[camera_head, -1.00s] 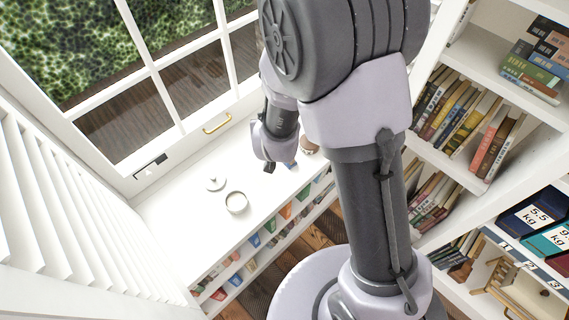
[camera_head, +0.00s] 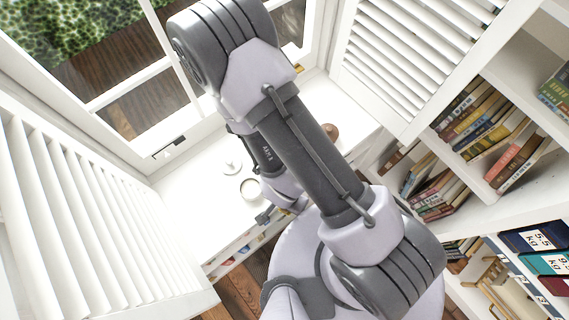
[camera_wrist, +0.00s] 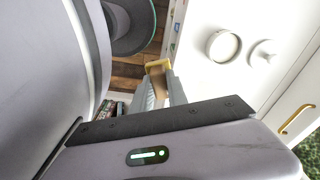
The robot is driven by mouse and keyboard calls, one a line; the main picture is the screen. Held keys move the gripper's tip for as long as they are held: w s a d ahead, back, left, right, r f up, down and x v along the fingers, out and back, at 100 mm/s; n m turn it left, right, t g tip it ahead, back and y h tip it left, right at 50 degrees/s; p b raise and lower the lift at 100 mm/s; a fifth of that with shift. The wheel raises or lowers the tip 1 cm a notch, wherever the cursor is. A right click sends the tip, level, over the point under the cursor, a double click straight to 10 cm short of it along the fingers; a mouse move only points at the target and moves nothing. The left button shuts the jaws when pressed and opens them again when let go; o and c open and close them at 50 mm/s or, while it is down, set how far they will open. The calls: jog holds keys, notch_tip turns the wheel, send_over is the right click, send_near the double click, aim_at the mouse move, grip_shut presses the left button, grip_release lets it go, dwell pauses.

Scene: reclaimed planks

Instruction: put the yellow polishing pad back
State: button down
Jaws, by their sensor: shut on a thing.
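My gripper (camera_wrist: 158,82) is shut on a small block with a yellow face and a brownish side, which looks like the yellow polishing pad (camera_wrist: 157,66). In the head view my gripper (camera_head: 264,218) is at the front edge of the white counter (camera_head: 215,205), and the pad cannot be made out there. In the wrist view the pad is held out past the counter's edge, with the wooden floor behind it. A round, open, pale container (camera_head: 250,189) stands on the counter beside my gripper; it also shows in the wrist view (camera_wrist: 222,46).
A white round lid with a knob (camera_head: 232,167) lies behind the container. A brown round object (camera_head: 330,131) stands farther right on the counter. Shelves of books (camera_head: 480,115) are at the right, and louvred shutters (camera_head: 85,210) at the left. Small coloured items line the counter's front below.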

jog(key=shift+g+y, duration=0.3)
jog(key=w+f+b, duration=0.2)
jog(key=b, duration=0.3)
jog(key=w+f+b, duration=0.2)
jog(key=f+b, duration=0.1)
jog(key=b, duration=0.1)
jog(key=w+f+b, duration=0.2)
jog(key=f+b, duration=0.1)
jog(key=b, duration=0.2)
jog(key=shift+d+b, duration=0.1)
jog(key=shift+b, duration=0.25)
jog(key=w, duration=1)
jog(key=shift+w+d+r+b, duration=0.1)
jog(key=shift+w+d+b, duration=0.25)
jog(key=shift+d+b, duration=0.05)
notch_tip(320, 180, down, 4)
jog(key=shift+r+b, duration=0.15)
jog(key=shift+b, duration=0.9)
jog(key=shift+r, duration=0.2)
jog(key=shift+f, duration=0.15)
jog(key=c, duration=1.3)
grip_release()
